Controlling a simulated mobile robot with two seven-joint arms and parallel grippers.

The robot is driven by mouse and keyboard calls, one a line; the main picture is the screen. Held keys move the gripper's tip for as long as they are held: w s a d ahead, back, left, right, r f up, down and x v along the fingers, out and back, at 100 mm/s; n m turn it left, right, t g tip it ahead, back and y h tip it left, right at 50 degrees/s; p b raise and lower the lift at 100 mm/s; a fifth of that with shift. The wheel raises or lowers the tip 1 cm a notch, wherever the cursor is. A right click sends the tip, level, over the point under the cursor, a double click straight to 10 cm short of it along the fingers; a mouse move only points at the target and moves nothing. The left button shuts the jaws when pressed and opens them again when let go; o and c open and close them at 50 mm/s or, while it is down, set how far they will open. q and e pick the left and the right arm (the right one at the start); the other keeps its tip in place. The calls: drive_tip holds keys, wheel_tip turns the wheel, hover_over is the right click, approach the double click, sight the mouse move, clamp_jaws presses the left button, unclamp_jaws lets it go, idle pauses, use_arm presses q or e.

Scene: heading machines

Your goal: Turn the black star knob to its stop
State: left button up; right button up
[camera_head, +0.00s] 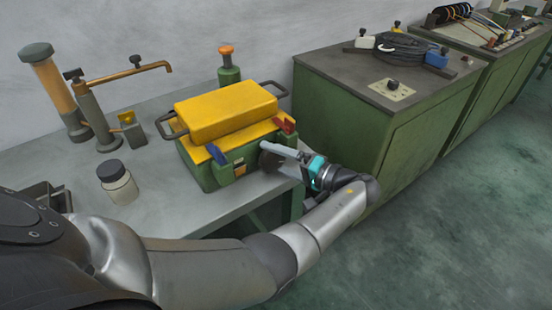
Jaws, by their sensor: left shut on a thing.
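A green machine (222,176) with a yellow top (227,110) stands on the grey bench. A dark round part, seemingly the black star knob (267,161), is at the right end of its front; the gripper partly covers it and its outline is hard to make out. My left gripper (272,152) reaches in from the right, with its light fingers at the dark knob and shut on it. The fingertips are partly hidden. My right gripper is not in view.
The bench (185,205) also holds a jar with a dark lid (118,183), a pump-like post (95,118) and a cylinder (55,90). A blue lever (217,153) and a red lever (284,124) flank the machine. A green cabinet (345,130) stands to the right; floor beyond is clear.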

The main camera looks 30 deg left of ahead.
use_arm(q)
drive_tip(key=o, duration=1.1)
